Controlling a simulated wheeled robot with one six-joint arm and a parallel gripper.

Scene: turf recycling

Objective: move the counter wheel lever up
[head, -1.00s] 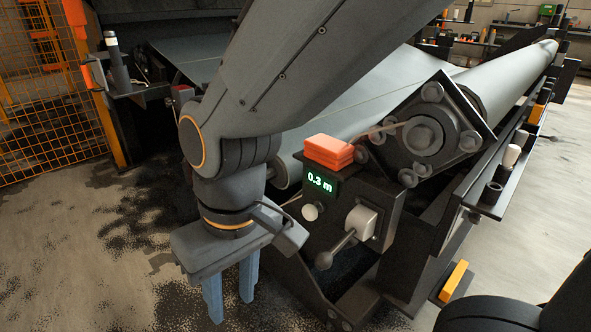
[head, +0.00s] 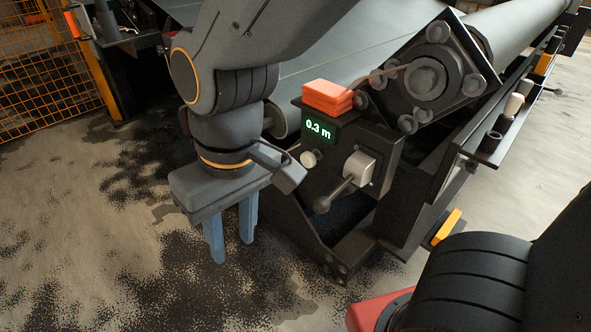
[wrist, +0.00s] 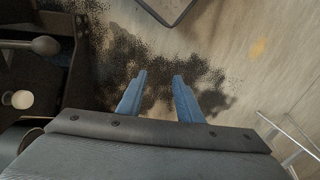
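In the wrist view the lever's knob (wrist: 45,46) shows at the upper left. My gripper (head: 231,254) points down, to the left of the lever and apart from it. Its two blue fingers (wrist: 160,78) are spread with nothing between them.
The housing carries a green display (head: 319,129) reading 0.3 m, a pale round knob (head: 310,159) and orange blocks (head: 327,95) on top. A bolted bearing plate (head: 424,78) and roller stand behind. The floor (head: 60,230) at left is clear, with dark crumbs.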

